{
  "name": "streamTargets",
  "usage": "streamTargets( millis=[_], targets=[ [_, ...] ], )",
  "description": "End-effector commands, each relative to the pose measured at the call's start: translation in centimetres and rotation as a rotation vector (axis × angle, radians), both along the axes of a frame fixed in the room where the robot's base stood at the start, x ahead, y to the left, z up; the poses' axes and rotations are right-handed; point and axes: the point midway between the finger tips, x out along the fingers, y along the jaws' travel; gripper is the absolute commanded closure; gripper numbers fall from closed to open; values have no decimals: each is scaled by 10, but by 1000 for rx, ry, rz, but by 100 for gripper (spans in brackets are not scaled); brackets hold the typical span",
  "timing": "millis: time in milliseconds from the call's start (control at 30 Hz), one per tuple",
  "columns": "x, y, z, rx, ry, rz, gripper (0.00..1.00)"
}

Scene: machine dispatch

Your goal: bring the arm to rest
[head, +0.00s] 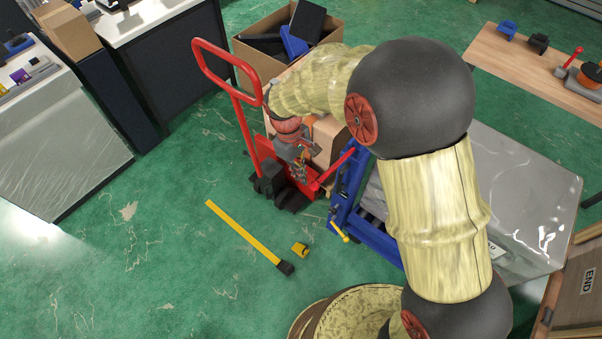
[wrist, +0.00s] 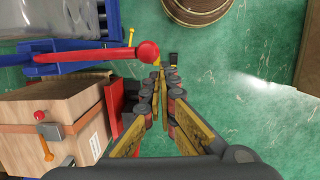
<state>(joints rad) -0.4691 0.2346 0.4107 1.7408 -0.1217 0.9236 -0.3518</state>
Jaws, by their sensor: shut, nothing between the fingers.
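My arm reaches up from the lower right of the head view, bends at a dark round elbow and hangs down on the left.
A blue frame (head: 345,205) and a grey wrapped load (head: 535,190) stand close to my arm. A yellow strip (head: 240,235) and a small yellow item (head: 300,249) lie on the floor. An open carton (head: 325,30) is behind. The floor at left centre is mostly clear.

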Motion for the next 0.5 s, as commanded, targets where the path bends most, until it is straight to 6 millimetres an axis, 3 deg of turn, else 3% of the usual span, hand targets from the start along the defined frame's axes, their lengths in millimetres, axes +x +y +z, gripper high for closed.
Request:
streamTargets(
  millis=[400, 500],
  targets=[
    [0, 1, 0, -2, -7, -46, 100],
    [-22, -7, -10, -19, 23, -108, 100]
  ],
)
